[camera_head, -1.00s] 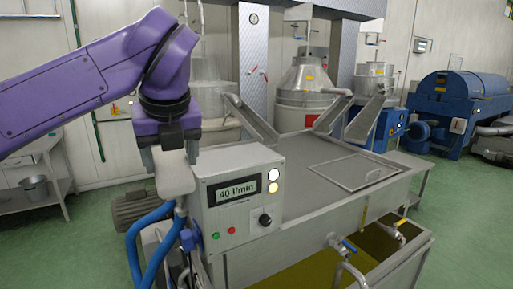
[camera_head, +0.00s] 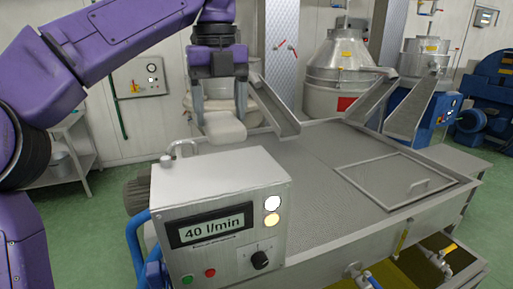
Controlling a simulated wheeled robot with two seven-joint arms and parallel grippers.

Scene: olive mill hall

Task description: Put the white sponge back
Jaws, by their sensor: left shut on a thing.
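The white sponge (camera_head: 224,127) is a pale rounded block between the two fingers of my left gripper (camera_head: 221,112). The gripper points down and is shut on it. In the picture the sponge shows just above and behind the control box (camera_head: 222,180), which reads 40 l/min. The sponge appears to be in the air near the back left corner of the steel tank (camera_head: 310,160); whether it touches anything beneath, I cannot tell. My right gripper is not in view.
A curved metal pipe (camera_head: 181,148) stands at the box's back left edge. A sloping chute (camera_head: 272,106) comes down right of the gripper. The tank's perforated top is clear, with a handled hatch (camera_head: 395,183) at right. A side table (camera_head: 62,165) stands at far left.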

